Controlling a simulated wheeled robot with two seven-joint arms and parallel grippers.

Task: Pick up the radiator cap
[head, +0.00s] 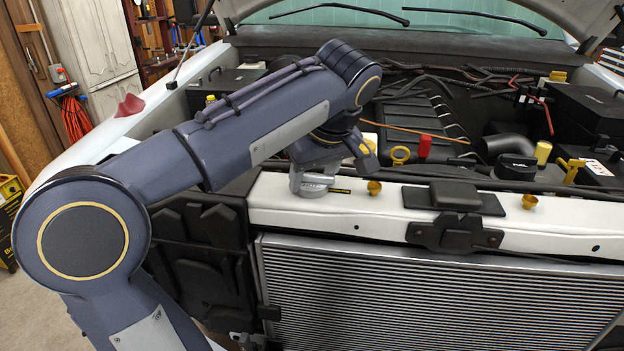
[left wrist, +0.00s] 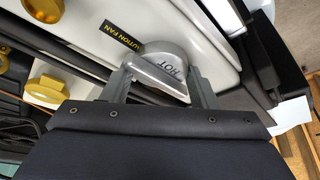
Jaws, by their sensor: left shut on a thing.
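The radiator cap (left wrist: 172,62) is a silver, rounded cap marked "HOT". In the left wrist view it sits between the two fingers of my left gripper (left wrist: 163,88), which is shut on it. In the head view the radiator cap (head: 312,184) shows under my left wrist, at the left end of the white front panel (head: 400,215). The wrist hides part of it and the fingers. I cannot tell whether it is seated or raised. My right gripper is not in view.
A black and yellow "CAUTION FAN" label (left wrist: 122,38) lies beside the cap. Brass-coloured bolts (head: 374,187), a yellow ring handle (head: 400,155) and a red cap (head: 425,146) stand nearby. The ribbed radiator (head: 430,295) is below; the raised hood (head: 290,8) is above.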

